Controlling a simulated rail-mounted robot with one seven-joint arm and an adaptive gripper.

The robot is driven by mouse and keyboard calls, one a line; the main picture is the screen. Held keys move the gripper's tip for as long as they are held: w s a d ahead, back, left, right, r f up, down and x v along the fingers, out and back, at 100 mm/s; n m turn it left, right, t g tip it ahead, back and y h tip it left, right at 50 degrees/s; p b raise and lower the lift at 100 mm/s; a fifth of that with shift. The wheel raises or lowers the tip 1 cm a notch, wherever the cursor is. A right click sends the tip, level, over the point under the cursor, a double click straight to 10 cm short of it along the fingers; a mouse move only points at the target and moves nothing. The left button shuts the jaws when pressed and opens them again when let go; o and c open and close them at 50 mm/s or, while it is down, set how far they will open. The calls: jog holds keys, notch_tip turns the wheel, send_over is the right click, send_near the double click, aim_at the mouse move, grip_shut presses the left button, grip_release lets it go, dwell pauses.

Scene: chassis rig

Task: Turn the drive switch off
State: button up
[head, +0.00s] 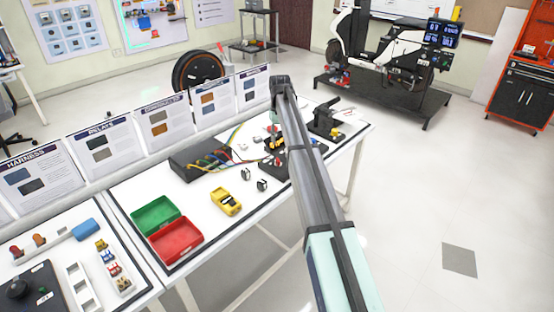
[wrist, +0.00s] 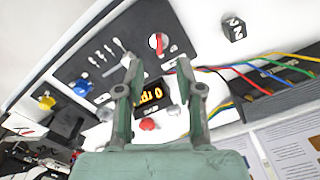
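A dark control panel (wrist: 160,18) lies ahead of my gripper (wrist: 159,66) in the wrist view. It carries a red knob with a pale bar (wrist: 157,42), a row of small toggle levers (wrist: 108,50) and a blue knob (wrist: 82,87). An orange-lit display (wrist: 153,98) and a red button (wrist: 148,124) show between the fingers. The labels are too small to read, so I cannot tell which control is the drive switch. My gripper is open, its two fingers apart and nothing held. In the head view, the panel (head: 270,168) is partly behind my arm.
Coloured wires run from a grey box (head: 195,160) toward the panel. A yellow meter (head: 226,201), green bin (head: 155,214) and red bin (head: 174,240) stand left on the white bench (head: 215,240). A black device (head: 325,120) stands right of my arm. Information boards line the back edge.

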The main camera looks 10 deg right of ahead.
send_near(278, 159)
notch_tip(278, 159, down, 9)
jog(key=p, duration=0.3)
jog(key=shift+s+f+p, duration=0.1)
jog(key=shift+p, duration=0.2)
dwell(0.3)
grip_shut()
